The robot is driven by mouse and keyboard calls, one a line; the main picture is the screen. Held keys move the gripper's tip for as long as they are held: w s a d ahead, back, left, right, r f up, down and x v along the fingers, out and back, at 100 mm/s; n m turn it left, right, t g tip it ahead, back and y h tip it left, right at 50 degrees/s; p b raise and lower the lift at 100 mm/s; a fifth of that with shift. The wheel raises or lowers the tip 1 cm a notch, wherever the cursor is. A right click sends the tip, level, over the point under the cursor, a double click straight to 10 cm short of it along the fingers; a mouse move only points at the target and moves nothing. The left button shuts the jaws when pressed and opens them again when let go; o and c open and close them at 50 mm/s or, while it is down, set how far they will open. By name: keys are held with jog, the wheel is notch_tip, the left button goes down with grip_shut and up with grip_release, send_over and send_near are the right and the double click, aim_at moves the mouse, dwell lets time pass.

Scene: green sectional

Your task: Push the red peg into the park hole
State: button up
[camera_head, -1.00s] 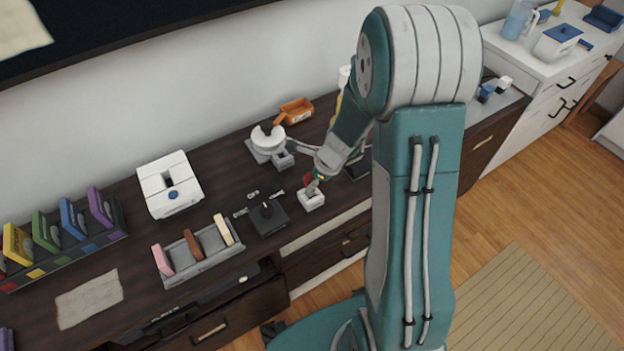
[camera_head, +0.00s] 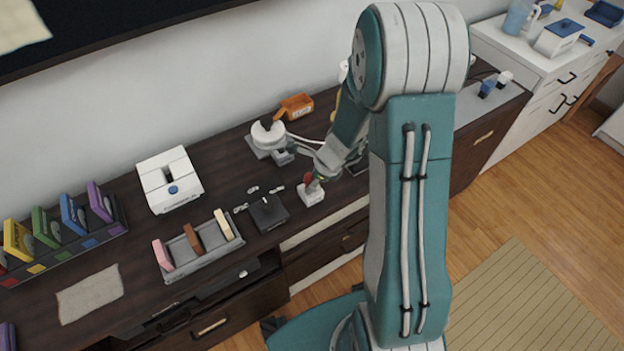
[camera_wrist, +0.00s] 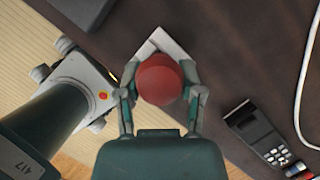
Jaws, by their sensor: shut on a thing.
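The red peg (camera_wrist: 160,80) shows its round red top between the two fingers of my gripper (camera_wrist: 160,92) in the wrist view. My gripper is shut on it. Below the peg is a small white block (camera_wrist: 172,44), of which only corners show. In the head view the same white block (camera_head: 311,194) stands near the front edge of the dark table, with my gripper (camera_head: 314,181) right above it and a bit of the red peg (camera_head: 308,178) showing. The hole, and how deep the peg sits, are hidden by the peg and the fingers.
A black box with a small stick (camera_head: 268,213) stands just left of the white block. A grey tray with several coloured pieces (camera_head: 203,258) lies further left. A white round device (camera_head: 267,139) and an orange bin (camera_head: 296,107) stand behind. A dark handheld device (camera_wrist: 257,130) lies to the right in the wrist view.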

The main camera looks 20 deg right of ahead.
jog(key=shift+f, duration=0.5)
jog(key=o, duration=1.1)
jog(key=v, duration=1.2)
jog(key=shift+f, duration=0.1)
jog(key=s+a+r+n+t+h, duration=0.1)
jog(key=s+a+r+n, duration=0.1)
jog(key=s+r+n, duration=0.3)
jog(key=s+a+r+n+t+h, duration=0.1)
jog(key=s+a+r+n, duration=0.1)
jog(key=s+r+n, duration=0.4)
jog(key=s+a+r+n+t+h, duration=0.1)
jog(key=s+a+r+n, duration=0.2)
jog(key=n, duration=1)
jog(key=shift+s+a+r+n+h, duration=0.15)
jog(key=shift+s+r, duration=0.25)
jog(key=shift+r, duration=0.4)
jog(key=shift+s+d+r+n+h, duration=0.1)
jog(key=shift+s+r, duration=0.35)
jog(key=shift+r, duration=0.35)
jog(key=shift+s+a+r+n+h, duration=0.15)
jog(key=shift+s+r, duration=0.25)
jog(key=shift+r, duration=0.35)
